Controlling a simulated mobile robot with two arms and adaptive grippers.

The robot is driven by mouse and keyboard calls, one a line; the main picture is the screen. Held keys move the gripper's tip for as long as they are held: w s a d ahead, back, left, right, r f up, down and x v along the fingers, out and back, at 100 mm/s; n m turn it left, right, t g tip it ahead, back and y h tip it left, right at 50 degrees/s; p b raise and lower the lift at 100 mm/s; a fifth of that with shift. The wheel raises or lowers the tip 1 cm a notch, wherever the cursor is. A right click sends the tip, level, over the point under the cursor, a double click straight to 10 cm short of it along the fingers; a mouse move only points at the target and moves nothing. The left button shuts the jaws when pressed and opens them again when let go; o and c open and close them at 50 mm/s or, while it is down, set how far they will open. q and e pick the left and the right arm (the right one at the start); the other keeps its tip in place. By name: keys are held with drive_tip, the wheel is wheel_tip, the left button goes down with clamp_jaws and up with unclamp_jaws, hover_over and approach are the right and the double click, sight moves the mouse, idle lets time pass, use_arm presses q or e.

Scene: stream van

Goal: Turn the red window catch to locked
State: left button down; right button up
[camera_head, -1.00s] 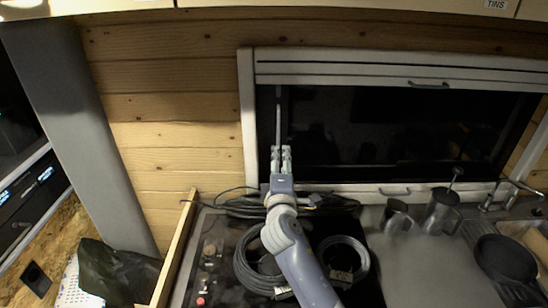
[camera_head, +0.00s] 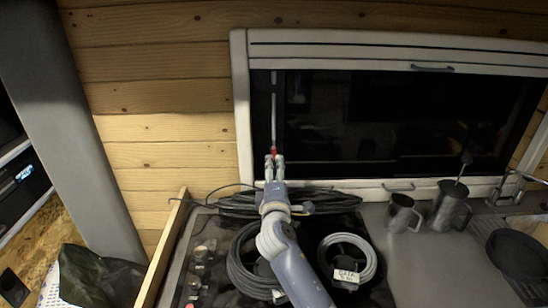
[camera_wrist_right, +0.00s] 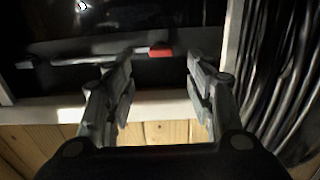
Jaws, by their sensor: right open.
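The red window catch (camera_head: 273,150) shows as a small red piece at the lower end of a thin grey bar (camera_head: 274,105) on the left part of the dark window (camera_head: 400,120). My right gripper (camera_head: 274,160) is just below it in the head view, fingers pointing up at the window. In the right wrist view the red catch (camera_wrist_right: 161,50) lies beyond and between the two open fingers (camera_wrist_right: 158,75), nearer the left one, and nothing is between the pads. I cannot tell whether a fingertip touches it. My left gripper is not in view.
Coiled black cables (camera_head: 250,262) lie on the counter under my right arm, with more cable along the window's foot. Metal jugs (camera_head: 402,213) and a black pan (camera_head: 518,255) stand to the right. A wooden board edge (camera_head: 165,245) is at the left.

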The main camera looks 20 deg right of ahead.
sight(274, 155)
drive_tip(key=x, duration=0.9)
drive_tip(key=shift+f, duration=0.15)
drive_tip(key=c, duration=1.1)
